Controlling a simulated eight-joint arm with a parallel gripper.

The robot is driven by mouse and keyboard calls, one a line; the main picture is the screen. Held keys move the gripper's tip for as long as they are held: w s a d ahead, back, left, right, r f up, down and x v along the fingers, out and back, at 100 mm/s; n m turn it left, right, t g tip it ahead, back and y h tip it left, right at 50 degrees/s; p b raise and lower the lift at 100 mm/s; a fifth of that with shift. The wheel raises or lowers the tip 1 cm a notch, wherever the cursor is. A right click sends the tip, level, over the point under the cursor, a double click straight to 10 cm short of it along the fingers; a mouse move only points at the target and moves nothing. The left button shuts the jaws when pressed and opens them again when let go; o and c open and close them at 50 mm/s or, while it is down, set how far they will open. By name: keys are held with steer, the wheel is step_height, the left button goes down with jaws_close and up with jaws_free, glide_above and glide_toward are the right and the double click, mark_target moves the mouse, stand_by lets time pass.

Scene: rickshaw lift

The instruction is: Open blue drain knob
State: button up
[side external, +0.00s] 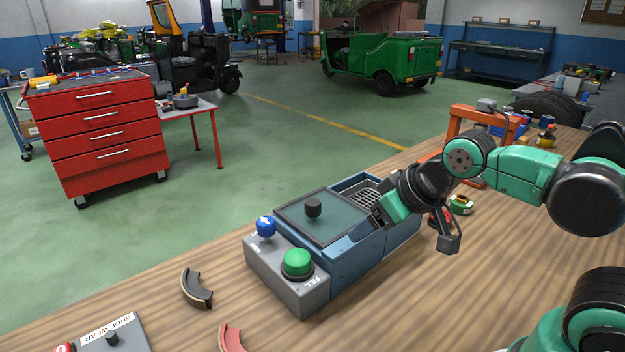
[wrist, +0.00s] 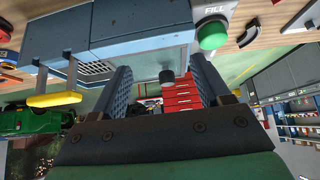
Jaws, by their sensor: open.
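The blue drain knob (side external: 266,226) stands on the grey control block (side external: 260,268) at the left end of the blue tank, beside a large green FILL button (side external: 298,261). The green button also shows in the wrist view (wrist: 211,36); I cannot make out the blue knob there. My gripper (side external: 379,212) is at the right part of the tank, near the grated compartment (side external: 365,196), well right of the blue knob. In the wrist view my gripper (wrist: 160,72) is open and its fingers are empty.
The tank's lid (side external: 325,228) has a black knob (side external: 313,208) standing up between my gripper and the blue knob. Brake shoes (side external: 197,288) and a SHOE WEAR box (side external: 112,338) lie at the front left. An orange frame (side external: 455,122) stands behind my arm.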

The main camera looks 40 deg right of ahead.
steer(key=shift+o, duration=0.4)
steer(key=m+g, duration=0.5)
steer(key=m, duration=0.5)
glide_toward(265, 221)
steer(key=s+d, duration=0.3)
steer(key=w+a+f+m, duration=0.1)
steer(key=w+f+m+g, duration=0.1)
steer(key=w+m, duration=0.1)
steer(key=w+a+f+m+g, duration=0.1)
steer(key=shift+w+a+f, duration=0.1)
steer(key=shift+w+a, duration=0.2)
steer(key=shift+w+a+f+m, duration=0.15)
steer(key=shift+f+m, duration=0.35)
steer(key=shift+f, duration=2.6)
jaws_close()
